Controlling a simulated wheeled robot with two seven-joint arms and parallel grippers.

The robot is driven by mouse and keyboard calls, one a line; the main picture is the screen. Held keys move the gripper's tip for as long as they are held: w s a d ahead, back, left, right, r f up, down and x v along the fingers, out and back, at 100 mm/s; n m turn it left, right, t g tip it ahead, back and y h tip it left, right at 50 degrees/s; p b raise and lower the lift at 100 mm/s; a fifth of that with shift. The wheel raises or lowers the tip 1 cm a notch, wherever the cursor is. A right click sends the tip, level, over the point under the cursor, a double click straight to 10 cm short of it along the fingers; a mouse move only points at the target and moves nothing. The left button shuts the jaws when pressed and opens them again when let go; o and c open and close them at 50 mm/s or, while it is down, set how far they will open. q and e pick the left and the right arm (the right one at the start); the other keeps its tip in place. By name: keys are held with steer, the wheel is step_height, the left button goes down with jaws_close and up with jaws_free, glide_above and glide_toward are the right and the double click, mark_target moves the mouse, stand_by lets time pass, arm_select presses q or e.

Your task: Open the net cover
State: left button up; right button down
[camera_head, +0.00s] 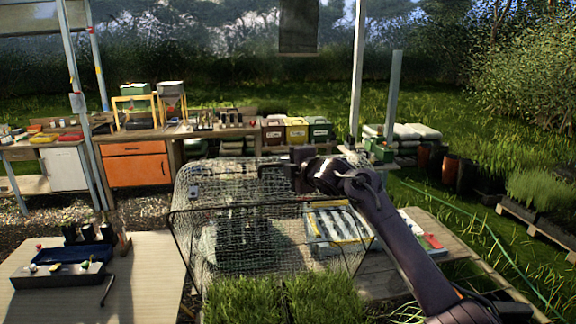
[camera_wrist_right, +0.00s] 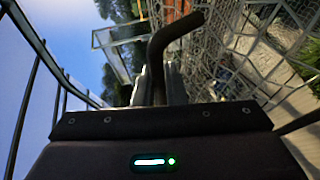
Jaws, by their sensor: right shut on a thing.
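The net cover (camera_head: 215,185) is a wire mesh cage with a dark frame, on the table in the middle of the head view. Its upper part stands up behind a dark front bar, and the mesh spreads over the items below. My right gripper (camera_head: 292,174) is at the cover's upper right edge, shut on it. In the right wrist view a dark bent bar (camera_wrist_right: 172,42) rises from between the jaws, with mesh (camera_wrist_right: 245,50) to its right. How far the cover is lifted is hard to tell. My left gripper is not in view.
Grass trays (camera_head: 285,300) sit in front of the cover. A striped tray (camera_head: 338,224) lies at its right. A side table (camera_head: 60,300) with a dark box (camera_head: 55,276) and bottles is at left. Metal posts (camera_head: 358,70) stand behind. A cabinet bench with an orange door (camera_head: 135,170) runs along the back.

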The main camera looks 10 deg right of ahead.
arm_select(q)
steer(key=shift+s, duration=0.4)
arm_select(e)
steer(key=shift+f, duration=0.15)
steer(key=c, duration=1.5)
jaws_free()
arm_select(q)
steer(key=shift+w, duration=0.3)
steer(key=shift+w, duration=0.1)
arm_select(e)
steer(key=shift+s+d+b, duration=0.3)
steer(key=shift+s+b, duration=0.2)
steer(key=shift+b, duration=0.05)
steer(key=b+v, duration=0.3)
steer(key=v, duration=0.3)
steer(key=shift+s+d+r, duration=0.1)
steer(key=shift+s+r, duration=0.15)
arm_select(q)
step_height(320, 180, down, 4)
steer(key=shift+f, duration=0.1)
